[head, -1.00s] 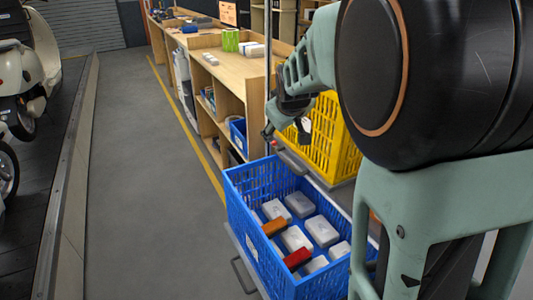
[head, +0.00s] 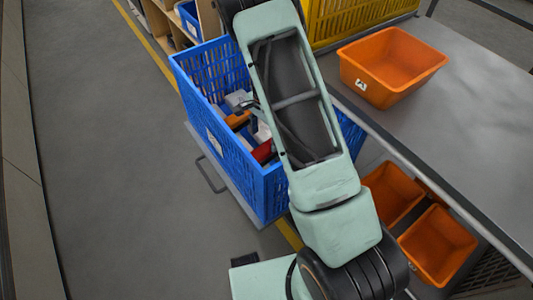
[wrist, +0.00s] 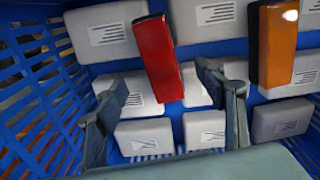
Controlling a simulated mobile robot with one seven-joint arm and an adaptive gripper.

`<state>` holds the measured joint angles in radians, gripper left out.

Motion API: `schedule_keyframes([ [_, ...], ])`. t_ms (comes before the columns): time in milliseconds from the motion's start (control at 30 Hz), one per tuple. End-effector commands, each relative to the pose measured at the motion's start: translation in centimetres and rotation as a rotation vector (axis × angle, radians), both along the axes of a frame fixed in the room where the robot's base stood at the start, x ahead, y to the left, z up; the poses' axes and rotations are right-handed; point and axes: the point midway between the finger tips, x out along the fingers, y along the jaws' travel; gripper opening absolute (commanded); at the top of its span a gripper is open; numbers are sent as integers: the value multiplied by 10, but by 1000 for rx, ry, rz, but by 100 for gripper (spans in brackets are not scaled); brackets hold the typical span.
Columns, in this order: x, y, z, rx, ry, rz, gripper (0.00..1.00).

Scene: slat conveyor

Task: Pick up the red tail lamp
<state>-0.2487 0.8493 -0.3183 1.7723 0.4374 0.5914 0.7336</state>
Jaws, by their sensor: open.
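The red tail lamp (wrist: 158,58) is a red block lying on white labelled boxes in the blue crate (head: 203,119). It also shows in the head view (head: 262,152), partly covered by my arm. In the wrist view my gripper (wrist: 163,84) is open and empty. Its two fingers are spread left and right of the lamp's near end, apart from it. The lamp's far end reaches beyond the fingertips. In the head view my arm hides most of the gripper. An orange lamp (wrist: 274,45) lies to the right of the red one, past the right finger.
Several white boxes (wrist: 105,28) fill the crate floor around the lamp. The crate's slatted wall (wrist: 40,100) is close to the left finger. An orange bin (head: 390,65) stands on a grey table (head: 470,120) at the right, with a yellow crate (head: 350,18) behind.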

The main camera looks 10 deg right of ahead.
Motion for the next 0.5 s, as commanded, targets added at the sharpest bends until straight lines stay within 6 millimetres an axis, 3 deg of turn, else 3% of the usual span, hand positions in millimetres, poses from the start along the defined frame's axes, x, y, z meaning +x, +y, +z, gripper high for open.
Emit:
schedule_keyframes([
  [100,-1,-1,-23,-1,3,0,64],
  [367,0,-1,-45,-1,2,3,64],
  [500,1,-3,-67,-2,1,2,64],
])
